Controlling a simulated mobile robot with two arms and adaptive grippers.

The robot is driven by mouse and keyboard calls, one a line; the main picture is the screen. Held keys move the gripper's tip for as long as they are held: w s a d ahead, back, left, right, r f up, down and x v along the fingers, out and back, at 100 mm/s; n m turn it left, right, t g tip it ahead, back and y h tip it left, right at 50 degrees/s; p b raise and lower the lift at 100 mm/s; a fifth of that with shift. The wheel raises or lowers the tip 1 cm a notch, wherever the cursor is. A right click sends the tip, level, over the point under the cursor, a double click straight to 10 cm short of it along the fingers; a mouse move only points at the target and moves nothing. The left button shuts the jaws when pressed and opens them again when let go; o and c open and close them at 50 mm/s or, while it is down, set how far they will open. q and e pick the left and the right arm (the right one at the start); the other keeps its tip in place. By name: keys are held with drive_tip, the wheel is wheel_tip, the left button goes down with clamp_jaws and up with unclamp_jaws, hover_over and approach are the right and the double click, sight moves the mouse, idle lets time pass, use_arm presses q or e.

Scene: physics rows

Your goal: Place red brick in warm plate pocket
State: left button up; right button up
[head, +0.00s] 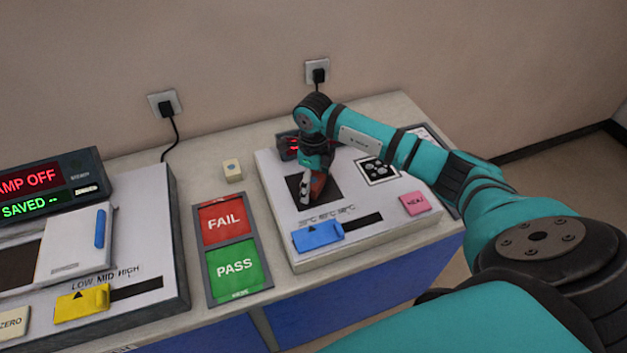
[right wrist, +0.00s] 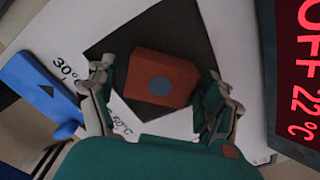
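The red brick (right wrist: 163,80), with a grey round spot on its face, is between the two fingers of my right gripper (right wrist: 160,95). In the head view the right gripper (head: 313,190) points down over the dark square pocket (head: 325,187) of the white warm plate (head: 280,225). The brick is within the pocket's outline in the wrist view; whether it touches the pocket floor I cannot tell. My left gripper is not in view.
A blue slider (head: 318,236) and a pink button (head: 415,204) are on the plate's front. A red-lit display (head: 287,146) stands behind. The FAIL/PASS panel (head: 228,225) and another device with a yellow slider (head: 82,302) lie to the left.

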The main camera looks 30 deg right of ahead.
sight(313, 180)
drive_tip(key=shift+r, duration=0.5)
wheel_tip(313, 180, up, 11)
drive_tip(key=b, duration=0.2)
drive_tip(key=shift+r, duration=0.2)
